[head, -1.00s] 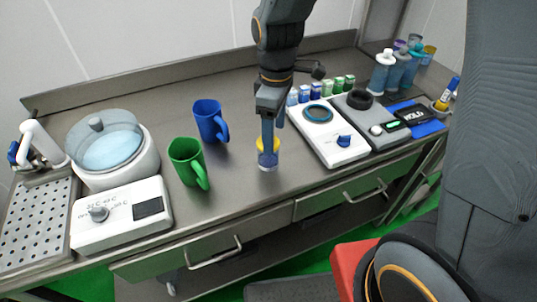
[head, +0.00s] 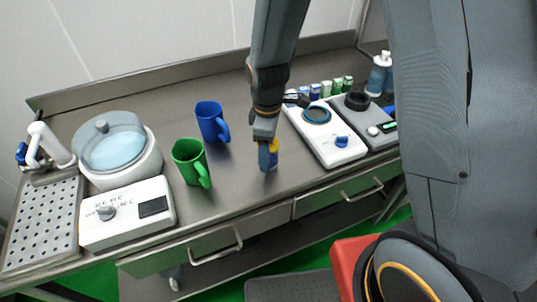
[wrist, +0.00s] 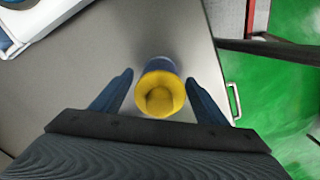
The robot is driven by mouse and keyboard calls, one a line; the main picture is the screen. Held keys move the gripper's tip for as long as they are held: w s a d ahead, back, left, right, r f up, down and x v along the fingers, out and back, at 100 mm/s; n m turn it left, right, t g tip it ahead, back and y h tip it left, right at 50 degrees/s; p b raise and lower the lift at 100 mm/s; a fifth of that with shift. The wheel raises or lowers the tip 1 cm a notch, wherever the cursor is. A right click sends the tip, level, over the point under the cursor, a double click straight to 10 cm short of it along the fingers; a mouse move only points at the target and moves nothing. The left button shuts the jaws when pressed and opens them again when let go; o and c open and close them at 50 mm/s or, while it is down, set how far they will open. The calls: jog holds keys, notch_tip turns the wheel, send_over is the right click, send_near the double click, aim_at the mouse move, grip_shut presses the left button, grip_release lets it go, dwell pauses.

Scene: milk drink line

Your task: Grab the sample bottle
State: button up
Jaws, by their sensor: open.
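The sample bottle (wrist: 161,93) has a yellow cap and a blue body. In the wrist view it stands upright on the steel bench, seen from above, with my gripper's two blue fingers spread on either side of it. My gripper (wrist: 162,92) is open, and a gap shows between each finger and the bottle. In the head view my gripper (head: 267,160) hangs over the bottle (head: 273,158) and hides most of it; a strip of yellow and blue shows at its right.
A green mug (head: 190,162) and a blue mug (head: 211,122) stand left of my gripper. A white stirrer-like device (head: 326,133) stands to the right, with several small boxes behind it. A water bath (head: 128,215) is at the left. The bench's front edge is near the bottle.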

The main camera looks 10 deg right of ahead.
jog(key=shift+f, duration=0.25)
jog(key=c, duration=1.1)
jog(key=shift+r, duration=0.15)
